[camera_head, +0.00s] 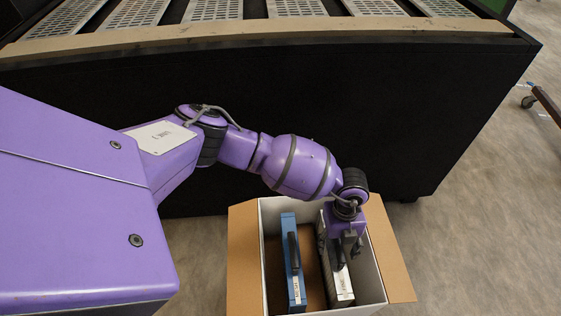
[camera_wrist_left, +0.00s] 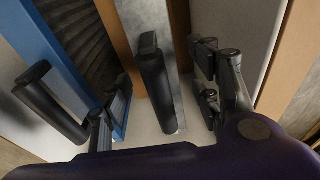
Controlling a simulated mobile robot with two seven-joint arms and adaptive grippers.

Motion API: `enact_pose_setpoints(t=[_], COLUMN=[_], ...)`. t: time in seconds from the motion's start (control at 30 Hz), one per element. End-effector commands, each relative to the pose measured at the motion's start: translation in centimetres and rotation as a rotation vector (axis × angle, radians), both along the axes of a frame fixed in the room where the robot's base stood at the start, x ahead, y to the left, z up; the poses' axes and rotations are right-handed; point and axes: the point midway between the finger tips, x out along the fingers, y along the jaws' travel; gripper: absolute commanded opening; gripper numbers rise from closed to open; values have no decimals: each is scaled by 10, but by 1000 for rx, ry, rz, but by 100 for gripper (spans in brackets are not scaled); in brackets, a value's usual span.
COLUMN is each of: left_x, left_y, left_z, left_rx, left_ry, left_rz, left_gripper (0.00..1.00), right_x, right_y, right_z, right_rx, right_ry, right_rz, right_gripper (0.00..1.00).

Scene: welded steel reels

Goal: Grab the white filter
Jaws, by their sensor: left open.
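The white filter (camera_head: 343,286) stands upright on the right side of an open cardboard box (camera_head: 243,270). My left gripper (camera_head: 347,256) is above it, pointing down, and hides part of its top. In the left wrist view the left gripper (camera_wrist_left: 160,85) is open. The white filter's black handle (camera_wrist_left: 157,88) shows between its two fingers, and I see no finger closed on it. The filter's pale side (camera_wrist_left: 148,22) shows beyond the handle. My right gripper is not in view.
A blue filter (camera_head: 288,235) with a black handle stands upright to the left in the same box; its blue edge (camera_wrist_left: 60,50) is close to the left finger. The box flaps are folded out. A black bench (camera_head: 440,110) stands behind the box.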

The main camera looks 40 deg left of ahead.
Motion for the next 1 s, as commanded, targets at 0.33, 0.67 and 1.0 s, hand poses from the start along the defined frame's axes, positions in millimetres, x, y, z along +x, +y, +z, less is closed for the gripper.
enact_pose_setpoints(t=[0.33, 0.67, 1.0], left_x=[-4, -4, -4], left_y=[-6, -6, -6], left_z=[-41, -40, -40], left_rx=[-2, -2, -2], left_ry=[-3, -3, -2], left_rz=[-2, -2, -2], left_gripper=[57, 35, 0], right_x=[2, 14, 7], right_y=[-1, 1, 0], right_z=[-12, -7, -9], right_rx=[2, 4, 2], right_ry=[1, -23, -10], right_rz=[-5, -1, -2], right_gripper=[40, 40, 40])
